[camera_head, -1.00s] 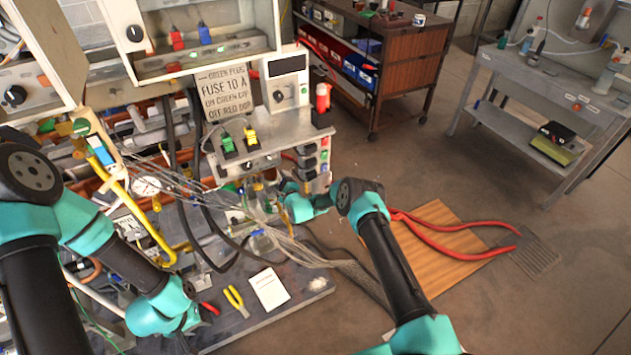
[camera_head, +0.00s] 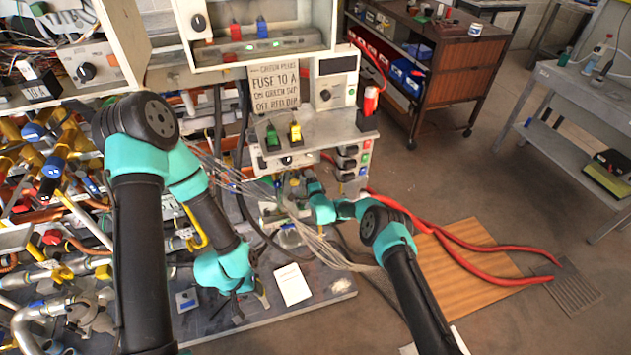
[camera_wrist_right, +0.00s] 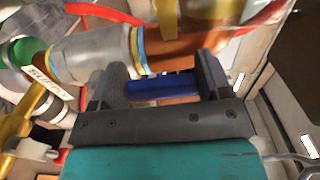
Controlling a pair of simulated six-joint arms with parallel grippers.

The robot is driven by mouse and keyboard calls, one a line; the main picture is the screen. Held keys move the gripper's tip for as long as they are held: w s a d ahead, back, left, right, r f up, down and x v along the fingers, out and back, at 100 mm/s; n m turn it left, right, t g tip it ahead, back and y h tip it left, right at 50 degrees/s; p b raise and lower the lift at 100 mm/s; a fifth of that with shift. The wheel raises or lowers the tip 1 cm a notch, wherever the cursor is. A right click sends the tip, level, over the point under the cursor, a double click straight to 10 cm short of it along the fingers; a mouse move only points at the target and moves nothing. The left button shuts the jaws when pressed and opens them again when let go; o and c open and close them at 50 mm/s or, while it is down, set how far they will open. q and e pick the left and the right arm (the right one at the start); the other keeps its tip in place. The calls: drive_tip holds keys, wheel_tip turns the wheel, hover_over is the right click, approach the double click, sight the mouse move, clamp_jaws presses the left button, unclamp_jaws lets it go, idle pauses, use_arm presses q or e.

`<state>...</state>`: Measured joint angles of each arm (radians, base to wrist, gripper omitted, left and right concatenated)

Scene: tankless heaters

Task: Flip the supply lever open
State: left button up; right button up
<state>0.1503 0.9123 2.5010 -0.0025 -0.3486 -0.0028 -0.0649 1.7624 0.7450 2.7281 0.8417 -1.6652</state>
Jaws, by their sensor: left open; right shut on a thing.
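In the right wrist view, my right gripper (camera_wrist_right: 160,85) is shut on a blue handle (camera_wrist_right: 160,87), which lies crosswise between its two fingers. A grey pipe fitting with a copper-coloured section (camera_wrist_right: 180,48) runs just beyond the fingers. A white tag (camera_wrist_right: 47,82), seemingly reading "SUPPLY", sits left of the gripper. I cannot tell whether the blue handle belongs to the tagged fitting. In the head view, my right gripper (camera_head: 298,190) reaches the fittings below the control panel, mostly hidden by hoses and wires. My left gripper (camera_head: 242,298) is open, low over the grey bench, left of the white card.
A white card (camera_head: 293,285) lies on the grey bench (camera_head: 338,284). A bundle of thin wires (camera_head: 325,240) hangs near my right arm. Pipes and valves (camera_head: 60,215) crowd the left.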

drive_tip(key=shift+r, duration=0.1)
drive_tip(key=o, duration=1.3)
drive_tip(key=shift+a, duration=0.1)
drive_tip(key=v, duration=1.7)
drive_tip(key=shift+s, duration=0.2)
